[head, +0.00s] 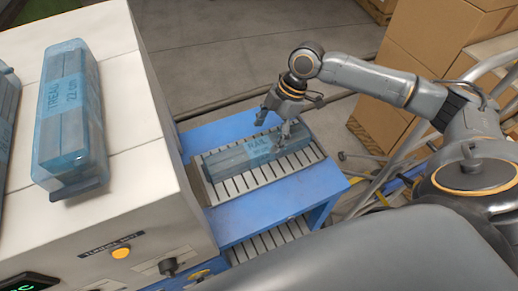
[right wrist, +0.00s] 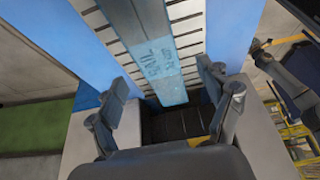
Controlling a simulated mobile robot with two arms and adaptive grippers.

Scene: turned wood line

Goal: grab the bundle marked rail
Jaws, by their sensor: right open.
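The bundle marked RAIL (head: 232,161) is a long grey pack in a clear blue wrap. It lies lengthwise on the slatted bed of a blue stand in the head view. My right gripper (head: 276,126) is open over the right part of this bundle, by its label. In the right wrist view the bundle (right wrist: 155,55) runs between the two open fingers of the gripper (right wrist: 163,88), with its lettering in sight. I cannot tell whether the fingers touch it. My left gripper is not in view.
A bundle marked TREAD (head: 68,130) lies on the white machine top (head: 130,110) at the left, with part of another bundle (head: 7,110) beside it. The blue stand (head: 320,187) has a lower slatted level. Cardboard boxes (head: 425,50) and metal rails stand at the right.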

